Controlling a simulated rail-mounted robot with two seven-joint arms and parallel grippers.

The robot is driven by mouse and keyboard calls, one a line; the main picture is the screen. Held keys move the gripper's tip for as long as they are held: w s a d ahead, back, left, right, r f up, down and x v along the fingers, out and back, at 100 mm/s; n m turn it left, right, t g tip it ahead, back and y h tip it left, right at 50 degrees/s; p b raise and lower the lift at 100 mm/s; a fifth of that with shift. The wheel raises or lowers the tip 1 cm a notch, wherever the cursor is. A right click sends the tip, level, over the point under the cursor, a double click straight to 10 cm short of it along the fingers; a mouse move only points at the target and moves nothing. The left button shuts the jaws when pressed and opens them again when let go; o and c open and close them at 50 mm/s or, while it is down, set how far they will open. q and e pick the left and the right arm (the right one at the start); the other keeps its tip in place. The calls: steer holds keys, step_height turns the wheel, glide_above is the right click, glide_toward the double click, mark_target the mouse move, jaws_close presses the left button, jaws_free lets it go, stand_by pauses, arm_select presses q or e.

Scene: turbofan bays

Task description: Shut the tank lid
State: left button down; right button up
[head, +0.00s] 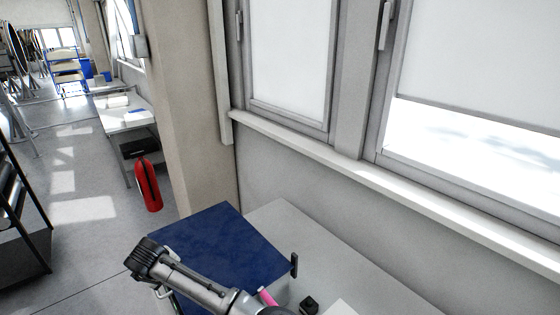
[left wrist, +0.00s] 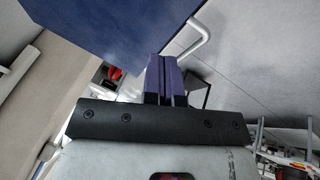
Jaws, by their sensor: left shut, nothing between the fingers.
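The tank lid is a dark blue flat panel (head: 225,245) beside the grey worktop in the head view. It also fills the upper left of the left wrist view (left wrist: 110,30), where a pale bent handle (left wrist: 195,42) sticks out at its edge. The tank body is mostly hidden, so I cannot tell how far open the lid is. My left gripper (head: 146,256) is at the lid's near left edge. Its fingers (left wrist: 165,72) are shut and empty, close to the lid and handle; contact is unclear. My right gripper is not in view.
A grey worktop (head: 345,262) runs under the windows, with a small black object (head: 309,303) and a pink item (head: 267,297) near the lid. A red fire extinguisher (head: 149,186) stands beyond by the pillar. A dark rack (head: 20,225) is at left; the floor between is clear.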

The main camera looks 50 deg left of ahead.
arm_select(q)
steer(key=shift+s+f+b, duration=0.25)
steer(key=shift+f+b, duration=0.05)
steer(key=shift+f, duration=0.85)
steer(key=shift+s+f+b, duration=0.25)
steer(key=shift+f+b, duration=0.05)
steer(key=shift+f, duration=0.85)
steer(key=shift+r, duration=0.1)
steer(key=shift+r+p, duration=0.25)
steer(key=shift+p, duration=0.15)
steer(key=s+d+r+p, duration=0.3)
steer(key=s+r, duration=0.4)
steer(key=s, duration=0.1)
steer(key=shift+s+d, duration=0.25)
steer(key=shift+d, duration=0.05)
steer(key=shift+r, duration=0.1)
